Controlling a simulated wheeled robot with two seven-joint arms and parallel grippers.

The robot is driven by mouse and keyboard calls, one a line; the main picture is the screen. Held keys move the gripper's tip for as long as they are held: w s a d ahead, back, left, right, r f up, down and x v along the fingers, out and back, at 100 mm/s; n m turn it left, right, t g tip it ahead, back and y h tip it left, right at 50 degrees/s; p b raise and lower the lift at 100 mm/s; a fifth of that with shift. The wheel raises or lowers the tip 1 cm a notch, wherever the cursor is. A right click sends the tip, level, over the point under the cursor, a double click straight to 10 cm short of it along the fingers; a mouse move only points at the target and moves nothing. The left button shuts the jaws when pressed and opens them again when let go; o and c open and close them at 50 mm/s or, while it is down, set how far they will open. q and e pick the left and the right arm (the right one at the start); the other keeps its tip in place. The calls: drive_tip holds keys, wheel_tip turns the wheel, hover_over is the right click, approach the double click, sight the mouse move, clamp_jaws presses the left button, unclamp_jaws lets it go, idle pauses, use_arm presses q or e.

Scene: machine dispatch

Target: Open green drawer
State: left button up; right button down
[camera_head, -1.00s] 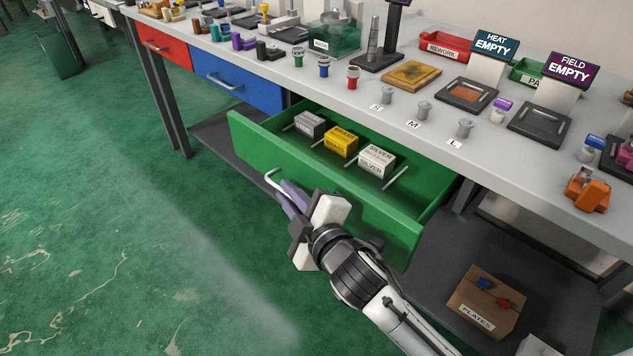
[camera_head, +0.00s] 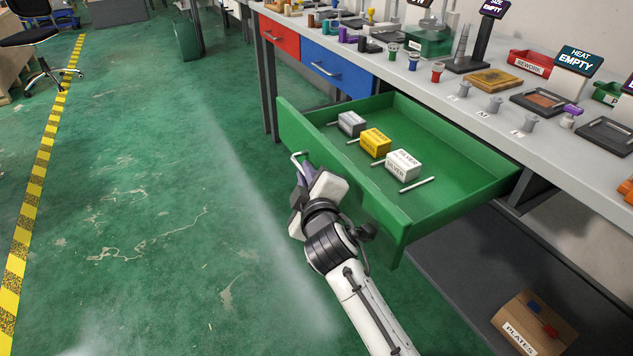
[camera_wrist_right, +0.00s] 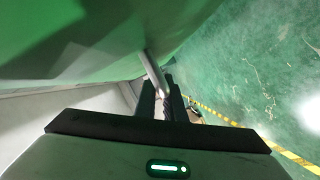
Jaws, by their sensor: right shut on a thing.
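The green drawer (camera_head: 365,197) is pulled well out from under the workbench in the head view. Inside it lie a grey box (camera_head: 351,124), a yellow box (camera_head: 375,142) and a white box labelled SILVER (camera_head: 403,164), with thin light rods beside them. My right gripper (camera_head: 301,172) is at the drawer front, shut on the drawer's metal handle (camera_head: 297,159). In the right wrist view the handle bar (camera_wrist_right: 155,72) runs between the dark fingers (camera_wrist_right: 162,100), close to the green drawer front (camera_wrist_right: 90,45). My left gripper is not in view.
A red drawer (camera_head: 280,34) and a blue drawer (camera_head: 337,67) are shut to the left. The bench top (camera_head: 455,88) holds several small parts and trays. A PLATES box (camera_head: 533,322) sits on the lower shelf. Green floor (camera_head: 150,200) in front is clear.

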drive_tip(key=shift+d+f, duration=0.15)
drive_tip(key=c, duration=1.8)
unclamp_jaws()
drive_tip(key=shift+c, duration=0.2)
wheel_tip(320, 180, up, 10)
drive_tip(key=shift+w+f+p, duration=0.1)
drive_tip(key=shift+f+p, duration=0.15)
drive_tip(key=shift+p, duration=0.95)
drive_tip(key=shift+r, duration=0.35)
